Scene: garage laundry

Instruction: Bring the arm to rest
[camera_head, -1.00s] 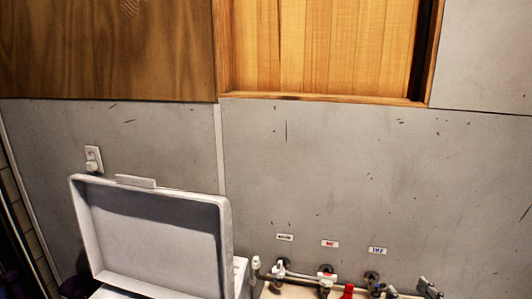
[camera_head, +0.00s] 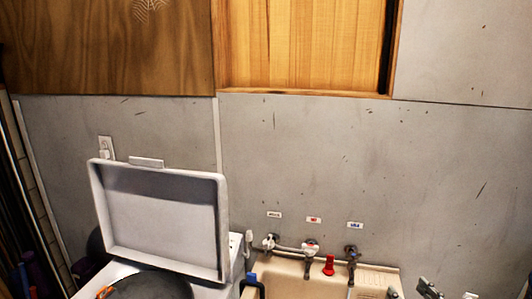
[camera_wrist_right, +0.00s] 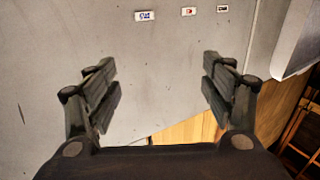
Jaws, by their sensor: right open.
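My right gripper (camera_head: 430,289) shows only in part at the bottom right edge of the head view, in front of the sink's right side. In the right wrist view my right gripper (camera_wrist_right: 159,88) has its two fingers wide apart, with nothing between them but grey wall. It is open and empty. My left gripper is in neither view.
A white washer with a raised lid (camera_head: 160,220) stands at the lower left. Beside it is a beige sink (camera_head: 285,283) with taps (camera_head: 310,250) and a red item (camera_head: 329,265). A wood panel (camera_head: 300,45) is above.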

